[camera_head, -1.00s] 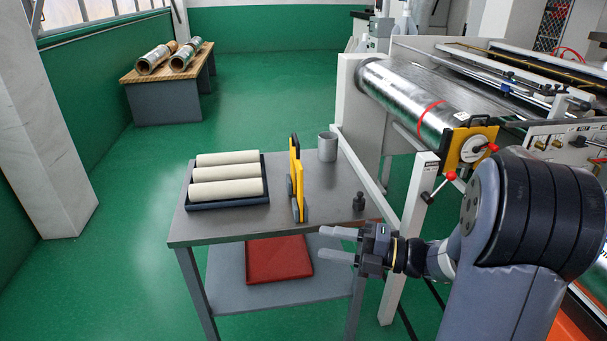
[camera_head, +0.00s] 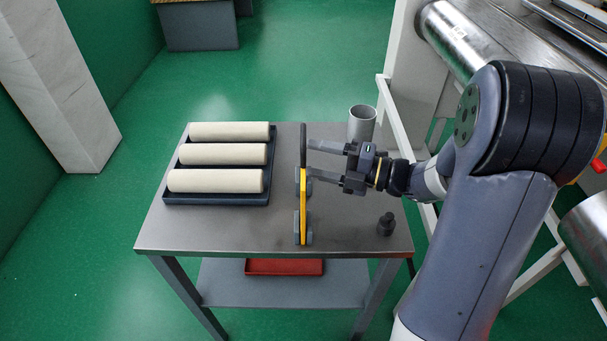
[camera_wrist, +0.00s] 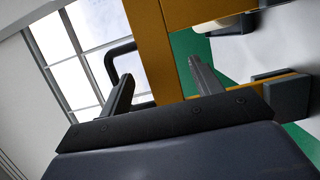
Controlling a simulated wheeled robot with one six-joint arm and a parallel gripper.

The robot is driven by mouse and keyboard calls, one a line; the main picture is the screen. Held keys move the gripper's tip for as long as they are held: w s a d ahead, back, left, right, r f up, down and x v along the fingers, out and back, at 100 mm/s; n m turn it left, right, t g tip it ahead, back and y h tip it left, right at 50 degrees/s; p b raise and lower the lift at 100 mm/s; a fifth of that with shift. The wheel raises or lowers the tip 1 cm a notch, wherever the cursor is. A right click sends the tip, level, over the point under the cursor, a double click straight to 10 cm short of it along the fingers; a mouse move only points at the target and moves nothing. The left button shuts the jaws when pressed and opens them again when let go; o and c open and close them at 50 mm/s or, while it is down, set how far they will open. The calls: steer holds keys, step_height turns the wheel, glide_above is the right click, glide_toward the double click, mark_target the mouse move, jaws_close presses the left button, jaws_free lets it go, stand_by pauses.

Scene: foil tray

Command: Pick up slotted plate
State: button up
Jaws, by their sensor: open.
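The slotted plate (camera_head: 303,212) is yellow and stands upright, nearly edge-on, on the grey metal table between dark blocks at its foot. A black bar (camera_head: 303,143) rises at its far end. In the wrist view the plate (camera_wrist: 152,45) fills the upper middle, with an opening through it and a black loop handle (camera_wrist: 112,62) on its left. My gripper (camera_head: 311,158) is open and empty, its two fingers pointing left at the plate's far part. In the wrist view the fingers (camera_wrist: 160,72) straddle a yellow upright; I cannot tell whether they touch it.
A dark tray (camera_head: 215,198) with three cream rolls is on the table's left. A grey cup (camera_head: 362,123) stands behind my gripper, and a small dark weight (camera_head: 386,225) stands at the right front. A red tray (camera_head: 284,267) is on the lower shelf. The table's front left is clear.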

steer(key=x, duration=0.1)
steer(key=p+x, duration=0.1)
steer(key=x, duration=0.3)
steer(key=shift+s+a, duration=0.3)
steer(key=shift+a, duration=0.05)
jaws_close()
stand_by(0.4)
stand_by(0.4)
